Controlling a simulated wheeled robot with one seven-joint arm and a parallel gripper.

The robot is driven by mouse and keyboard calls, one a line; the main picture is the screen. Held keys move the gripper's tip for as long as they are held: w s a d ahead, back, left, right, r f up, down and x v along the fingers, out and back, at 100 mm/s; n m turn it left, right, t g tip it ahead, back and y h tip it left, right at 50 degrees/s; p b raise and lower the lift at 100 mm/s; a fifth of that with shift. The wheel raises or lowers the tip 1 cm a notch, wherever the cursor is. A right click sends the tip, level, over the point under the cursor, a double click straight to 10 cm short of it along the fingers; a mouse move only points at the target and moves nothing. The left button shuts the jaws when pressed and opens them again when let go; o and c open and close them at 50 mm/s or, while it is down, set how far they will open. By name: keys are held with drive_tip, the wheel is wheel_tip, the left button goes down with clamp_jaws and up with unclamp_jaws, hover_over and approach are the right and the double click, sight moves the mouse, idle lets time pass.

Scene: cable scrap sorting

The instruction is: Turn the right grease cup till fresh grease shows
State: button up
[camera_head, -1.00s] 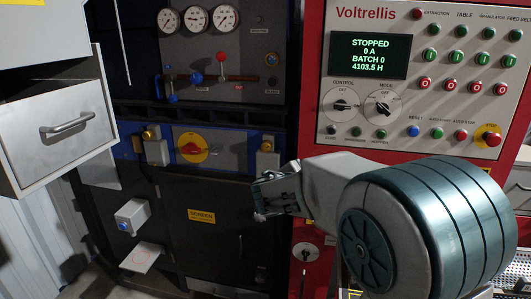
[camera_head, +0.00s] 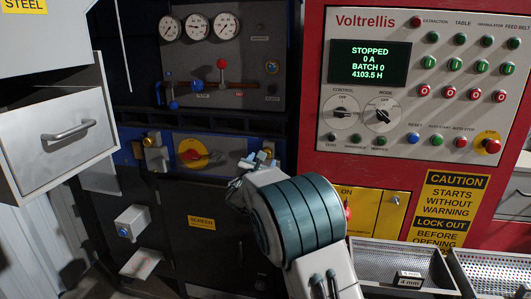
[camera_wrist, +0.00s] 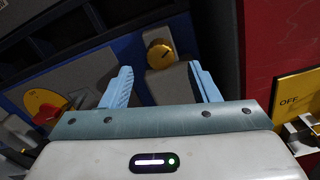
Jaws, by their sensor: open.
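The right grease cup is a brass knob (camera_wrist: 160,54) on a grey block, set in the blue panel. In the wrist view it shows beyond and between my two pale blue fingers, nearer the picture's top. In the head view only a little of the right grease cup (camera_head: 268,138) shows above my fingers. My gripper (camera_head: 258,160) is open and empty; in the wrist view my gripper (camera_wrist: 160,75) has its fingers spread apart, one on each side of the knob's line. I cannot see any grease at the cup.
The left brass cup (camera_head: 147,141) and a red rotary switch on a yellow disc (camera_head: 193,156) are left of my gripper. A red control cabinet (camera_head: 312,110) stands to the right. Valves and gauges (camera_head: 198,27) are above. Perforated trays (camera_head: 402,262) are at lower right.

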sight(267, 152)
drive_tip(key=w, duration=0.2)
drive_tip(key=w+d+p, duration=0.1)
drive_tip(key=w, duration=0.2)
drive_tip(key=shift+w, duration=0.3)
drive_tip(key=c, duration=1)
